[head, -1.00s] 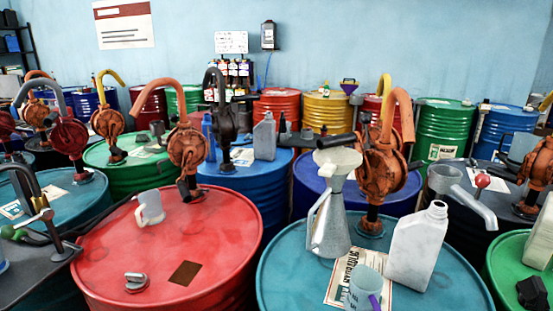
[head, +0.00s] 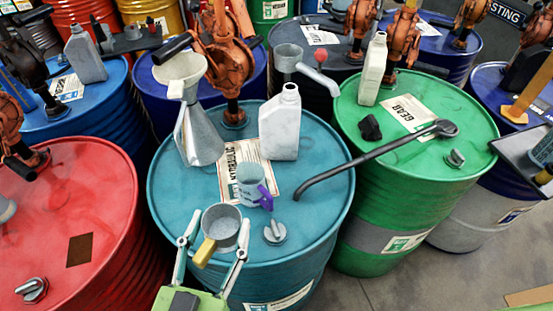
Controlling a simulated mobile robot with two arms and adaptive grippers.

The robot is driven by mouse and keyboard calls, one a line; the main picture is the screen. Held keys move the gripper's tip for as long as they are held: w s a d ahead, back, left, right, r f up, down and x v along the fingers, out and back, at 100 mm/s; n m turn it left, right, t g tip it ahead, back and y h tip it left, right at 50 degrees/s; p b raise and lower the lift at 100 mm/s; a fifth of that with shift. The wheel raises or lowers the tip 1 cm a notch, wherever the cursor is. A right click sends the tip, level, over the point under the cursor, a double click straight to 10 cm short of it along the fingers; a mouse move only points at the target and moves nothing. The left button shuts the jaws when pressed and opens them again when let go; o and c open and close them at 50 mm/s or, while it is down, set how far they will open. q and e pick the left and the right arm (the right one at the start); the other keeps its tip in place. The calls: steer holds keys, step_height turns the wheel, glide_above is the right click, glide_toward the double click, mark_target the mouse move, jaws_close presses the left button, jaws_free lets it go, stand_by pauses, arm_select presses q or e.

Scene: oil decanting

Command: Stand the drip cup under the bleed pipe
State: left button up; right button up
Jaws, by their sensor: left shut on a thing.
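My left gripper (head: 212,246) comes in from the bottom, its two grey fingers shut on a grey metal cup (head: 227,224) with a yellow handle. The cup's open top faces up, and it shows in front of the near edge of the teal drum (head: 315,215). A grey bent pipe (head: 312,73) with a red knob (head: 321,57) stands by the dark drum behind; it looks like the bleed pipe. Its outlet end points down, between the teal and green drums in the picture. The held cup is well in front of and left of that outlet. My right gripper is not in view.
The teal drum bears a mug (head: 251,193) with a purple handle, a funnel-topped can (head: 199,135), a white jug (head: 280,125) and a cap (head: 275,231). A long dark bent rod (head: 375,158) spans from the green drum (head: 385,210) over the teal one. Floor shows at lower right.

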arm_select(q)
steer(key=shift+d+r, duration=0.2)
steer(key=shift+d, duration=0.15)
steer(key=shift+w+a+f, duration=0.1)
steer(key=shift+w+f, duration=0.05)
steer(key=shift+w, duration=0.15)
steer(key=w+a+f, duration=0.1)
steer(key=w+f, duration=0.1)
steer(key=w, duration=0.1)
steer(key=w+a+f+p, duration=0.1)
steer(key=w+a+f, duration=0.1)
steer(key=w+f, duration=0.1)
steer(key=w+a+f, duration=0.2)
steer(key=w+f, duration=0.1)
steer(key=w, duration=0.2)
steer(key=shift+w+f, duration=0.1)
steer(key=shift+f, duration=0.05)
steer(key=shift+w+a+f, duration=0.2)
steer(key=shift+w+f, duration=0.2)
steer(key=shift+f, duration=0.1)
step_height(320, 180, down, 2)
steer(key=shift+w+f, duration=0.15)
steer(key=shift+f, duration=0.55)
